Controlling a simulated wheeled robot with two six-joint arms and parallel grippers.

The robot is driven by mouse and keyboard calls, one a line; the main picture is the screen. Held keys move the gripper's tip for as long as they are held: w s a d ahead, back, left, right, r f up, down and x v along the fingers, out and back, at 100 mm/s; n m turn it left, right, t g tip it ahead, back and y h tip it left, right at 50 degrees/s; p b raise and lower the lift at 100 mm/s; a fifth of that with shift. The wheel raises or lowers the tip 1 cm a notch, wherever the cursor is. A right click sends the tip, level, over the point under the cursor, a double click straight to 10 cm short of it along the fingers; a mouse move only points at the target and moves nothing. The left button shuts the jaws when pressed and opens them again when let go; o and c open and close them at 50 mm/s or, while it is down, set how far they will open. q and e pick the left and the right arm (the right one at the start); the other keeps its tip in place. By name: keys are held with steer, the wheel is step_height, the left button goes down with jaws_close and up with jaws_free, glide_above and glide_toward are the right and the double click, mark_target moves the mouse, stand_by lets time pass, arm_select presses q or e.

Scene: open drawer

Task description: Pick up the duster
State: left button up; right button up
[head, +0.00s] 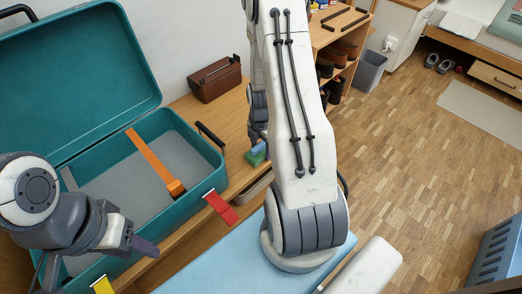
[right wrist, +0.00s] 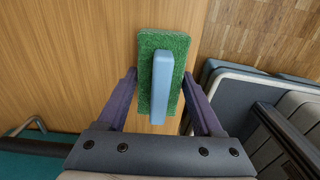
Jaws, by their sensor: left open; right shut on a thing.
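The duster is a green pad with a blue-grey handle. In the right wrist view the duster (right wrist: 177,50) sits between the fingers of my right gripper (right wrist: 160,76), which is shut on it. In the head view a small part of the duster (head: 256,154) shows at the wooden table's edge, left of my right arm, which hides most of that gripper. Whether the duster touches the table is not clear. My left gripper (head: 98,262) is open and empty at the front left of the teal case.
The open teal case (head: 210,150) holds an orange strap (head: 150,160); a red tag (head: 220,208) and a yellow tag (head: 102,286) are on its front. A brown box (head: 215,80) stands behind. A shelf with shoes (head: 345,50) and a grey bin (head: 369,70) are further back.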

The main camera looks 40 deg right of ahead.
mark_target(261, 143)
steer(key=shift+r+p, duration=0.3)
steer(key=shift+r, duration=0.4)
step_height(261, 143, up, 3)
steer(key=shift+r+p, duration=0.1)
steer(key=shift+p, duration=0.55)
steer(key=s+d+r+p, duration=0.2)
steer(key=s+d+r, duration=0.4)
steer(key=s, duration=0.3)
steer(key=shift+s+d+r+p, duration=0.2)
steer(key=shift+s+d+p, duration=0.1)
steer(key=o, duration=0.5)
steer(key=c, duration=0.3)
